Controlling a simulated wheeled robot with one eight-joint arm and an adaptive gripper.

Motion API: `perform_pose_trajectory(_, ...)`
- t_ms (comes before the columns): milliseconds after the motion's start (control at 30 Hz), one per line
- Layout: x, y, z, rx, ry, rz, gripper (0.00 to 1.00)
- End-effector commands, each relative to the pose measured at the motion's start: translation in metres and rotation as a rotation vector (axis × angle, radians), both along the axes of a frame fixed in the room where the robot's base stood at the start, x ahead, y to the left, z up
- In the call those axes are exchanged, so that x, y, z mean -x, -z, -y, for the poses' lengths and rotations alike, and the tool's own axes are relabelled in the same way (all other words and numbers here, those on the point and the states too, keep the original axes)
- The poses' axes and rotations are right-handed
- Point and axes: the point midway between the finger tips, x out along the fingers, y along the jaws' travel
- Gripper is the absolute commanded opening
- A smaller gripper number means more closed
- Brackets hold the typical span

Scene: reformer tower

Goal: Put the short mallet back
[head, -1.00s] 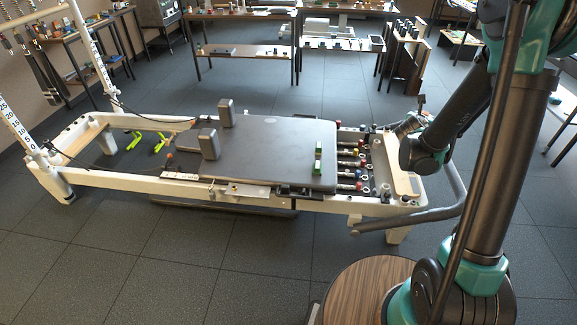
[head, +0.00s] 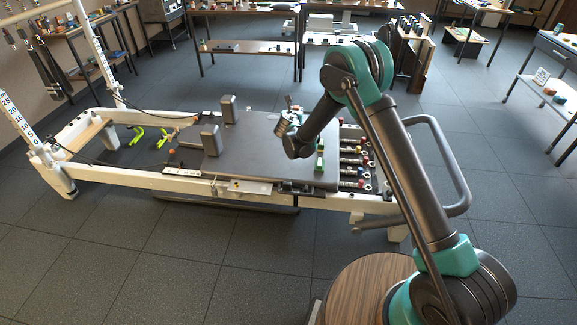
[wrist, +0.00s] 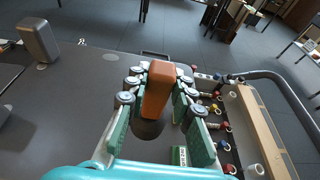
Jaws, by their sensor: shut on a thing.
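My gripper (wrist: 157,92) is shut on an orange-brown block with rounded edges (wrist: 159,82), which I take to be part of the short mallet. A dark round part shows below the block, between the fingers. In the head view my gripper (head: 291,116) is over the right part of the reformer's grey carriage (head: 262,150). The held piece is too small to make out there. A small green and white object (head: 320,156) stands on the carriage's right end; it also shows partly behind a finger in the wrist view (wrist: 180,156).
Two shoulder blocks (head: 211,140) stand up from the carriage. Coloured spring ends (head: 360,165) and a wooden bar lie at its right, with a curved foot bar (head: 462,185) beyond. Tables and shelves (head: 245,46) line the back. Floor in front is clear.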

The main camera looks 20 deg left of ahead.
Motion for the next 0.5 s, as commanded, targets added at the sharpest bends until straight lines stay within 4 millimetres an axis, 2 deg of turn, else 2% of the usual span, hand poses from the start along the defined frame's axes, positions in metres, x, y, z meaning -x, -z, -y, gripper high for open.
perform_pose_trajectory(33, 0.004, 0.004, -0.012, 0.001, -0.011, 0.001, 0.0)
perform_pose_trajectory(100, 0.009, 0.008, -0.023, 0.001, -0.02, 0.001, 0.0)
perform_pose_trajectory(267, 0.012, 0.023, -0.031, 0.001, -0.027, 0.001, 0.0)
perform_pose_trajectory(500, 0.012, 0.077, -0.031, 0.001, -0.027, 0.001, 0.0)
